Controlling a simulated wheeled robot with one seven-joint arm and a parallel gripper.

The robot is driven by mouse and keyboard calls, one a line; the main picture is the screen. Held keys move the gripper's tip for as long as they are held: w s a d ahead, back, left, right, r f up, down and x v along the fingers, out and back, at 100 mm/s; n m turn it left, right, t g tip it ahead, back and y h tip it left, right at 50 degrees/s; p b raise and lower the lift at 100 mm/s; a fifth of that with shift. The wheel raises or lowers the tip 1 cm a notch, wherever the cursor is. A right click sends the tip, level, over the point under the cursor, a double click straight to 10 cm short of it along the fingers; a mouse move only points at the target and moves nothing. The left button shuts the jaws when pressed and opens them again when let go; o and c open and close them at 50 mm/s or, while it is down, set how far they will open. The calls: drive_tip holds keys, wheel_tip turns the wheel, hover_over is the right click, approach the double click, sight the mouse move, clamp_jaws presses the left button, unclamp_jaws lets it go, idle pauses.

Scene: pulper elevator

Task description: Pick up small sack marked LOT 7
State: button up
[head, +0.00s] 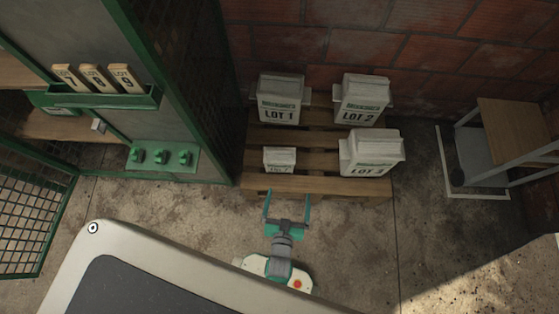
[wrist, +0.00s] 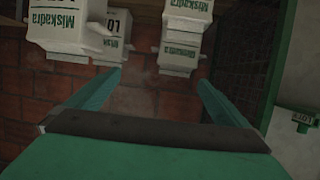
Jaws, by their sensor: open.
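A small white sack (head: 279,160) stands upright at the front left of a wooden pallet (head: 322,184). Its green LOT lettering is small, and I cannot surely read the number. My gripper (head: 288,192) is open and empty. It is in front of the pallet's front edge, close to the small sack and apart from it. In the wrist view, which looks upside down, the open fingers (wrist: 160,75) have nothing between them. A white sack (wrist: 187,12) at the top edge there appears to be the small one, partly cut off.
Larger sacks marked LOT 1 (head: 280,100) and LOT 2 (head: 362,101) stand behind, and another large sack (head: 370,153) is to the right. A green mesh cabinet (head: 190,70) stands close on the left, a metal-legged stand (head: 515,125) on the right. A brick wall is behind.

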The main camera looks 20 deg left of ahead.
drive_tip(key=n+g+y, duration=0.1)
approach(280, 153)
drive_tip(key=shift+x, duration=5.25)
drive_tip(key=shift+a+r, duration=0.1)
drive_tip(key=c, duration=2)
drive_tip(key=shift+r, duration=0.1)
